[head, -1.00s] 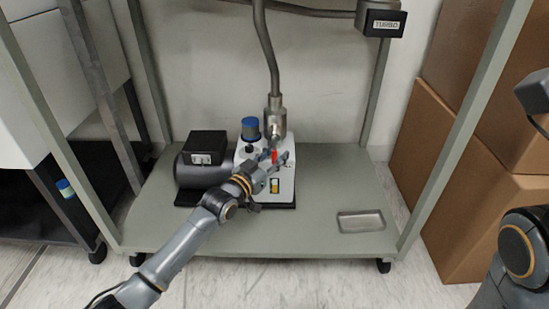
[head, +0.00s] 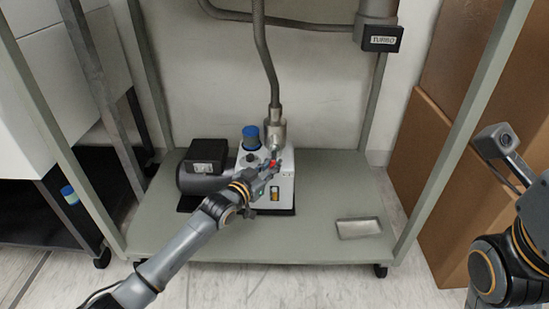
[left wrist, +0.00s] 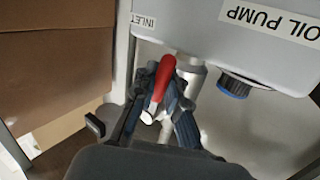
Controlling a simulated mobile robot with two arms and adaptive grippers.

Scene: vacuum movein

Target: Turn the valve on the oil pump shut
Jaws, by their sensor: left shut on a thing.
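The white oil pump (head: 284,190) stands on the lower shelf of a grey frame, with a blue cap on top and a metal pipe fitting (head: 275,130) above its inlet. In the left wrist view its body (left wrist: 240,40) reads "INLET" and "OIL PUMP". The red valve handle (left wrist: 164,75) sits by the metal inlet pipe; a little red (head: 270,163) shows in the head view. My left gripper (head: 273,168) is shut on the handle; its dark fingers (left wrist: 160,105) lie on both sides of it. My right gripper's fingers do not show; only the arm is at the right edge.
A small metal tray (head: 359,228) lies on the shelf (head: 310,240), right of the pump. Cardboard boxes (head: 430,170) stand to the right. Frame posts flank the shelf. A black box labelled "TURBO" (head: 381,38) hangs above. The shelf between pump and tray is bare.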

